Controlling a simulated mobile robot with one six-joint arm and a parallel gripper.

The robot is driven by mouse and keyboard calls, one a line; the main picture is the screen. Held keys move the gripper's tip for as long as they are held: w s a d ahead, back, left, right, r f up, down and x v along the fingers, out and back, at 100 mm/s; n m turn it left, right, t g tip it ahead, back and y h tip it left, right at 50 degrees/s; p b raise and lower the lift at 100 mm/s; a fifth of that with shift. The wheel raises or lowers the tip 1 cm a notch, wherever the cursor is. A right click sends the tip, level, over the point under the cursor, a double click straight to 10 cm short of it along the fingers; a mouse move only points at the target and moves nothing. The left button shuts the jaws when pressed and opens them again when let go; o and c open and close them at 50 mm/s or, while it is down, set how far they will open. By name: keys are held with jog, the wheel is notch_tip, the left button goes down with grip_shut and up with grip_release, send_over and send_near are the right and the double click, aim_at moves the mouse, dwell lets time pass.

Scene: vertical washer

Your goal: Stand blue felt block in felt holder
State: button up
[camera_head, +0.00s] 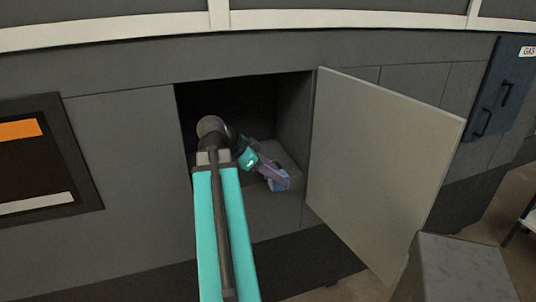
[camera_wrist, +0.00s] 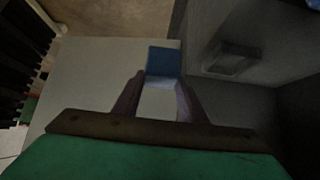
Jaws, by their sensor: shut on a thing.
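The blue felt block (camera_wrist: 164,61) is between the fingertips of my gripper (camera_wrist: 160,80) in the wrist view. Its lower edge is at the tips and most of it sticks out beyond them. In the head view the block (camera_head: 280,184) shows at the end of my gripper (camera_head: 273,173), at the front opening of a dark cabinet. A small grey raised box (camera_wrist: 231,60) on a grey surface, right of the block in the wrist view, may be the felt holder; I cannot tell for sure. It is apart from the block.
The cabinet (camera_head: 294,110) is open, with dark walls around my arm. Its light grey door (camera_head: 378,165) stands swung out to the right of the opening. A grey box-like object (camera_head: 455,268) stands at the lower right. Dark panels flank the opening.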

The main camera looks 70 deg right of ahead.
jog(key=w+d+p, duration=0.1)
jog(key=w+d, duration=0.1)
jog(key=d, duration=0.1)
jog(key=w+d+p, duration=0.1)
jog(key=w+d, duration=0.1)
jog(key=d, duration=0.2)
jog(key=w+d+p, duration=0.1)
jog(key=w+d, duration=0.1)
jog(key=d, duration=0.2)
jog(key=shift+w+d, duration=0.15)
jog(key=shift+d, duration=0.1)
jog(key=shift+w+d+p, duration=0.15)
jog(key=shift+d+p, duration=0.15)
jog(key=shift+d, duration=0.1)
jog(key=shift+f+p, duration=0.9)
jog(key=shift+f, duration=0.9)
jog(key=shift+f, duration=0.15)
jog(key=o, duration=1.1)
jog(key=shift+r, duration=0.2)
